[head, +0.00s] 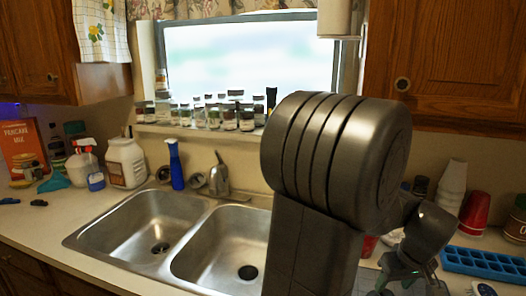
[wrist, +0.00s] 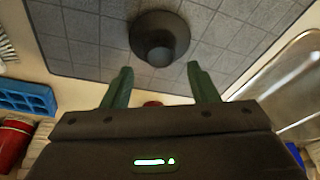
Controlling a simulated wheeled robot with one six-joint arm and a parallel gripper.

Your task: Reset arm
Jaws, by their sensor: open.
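My gripper (head: 410,284) hangs at the lower right of the head view, beyond my large dark arm link, over the counter to the right of the sink. In the wrist view its two green fingers (wrist: 160,86) are spread apart with nothing between them. A dark round object (wrist: 172,24) with a raised knob lies on a grey tiled mat (wrist: 85,45), just past the fingertips in the picture and apart from them. My arm hides most of the mat in the head view.
The double steel sink (head: 160,222) is left of my arm. A blue ice tray (head: 482,264), a red cup (head: 474,213) and stacked white cups (head: 452,187) stand at the right. A blue spray bottle (head: 176,165) stands behind the sink. Jars line the windowsill.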

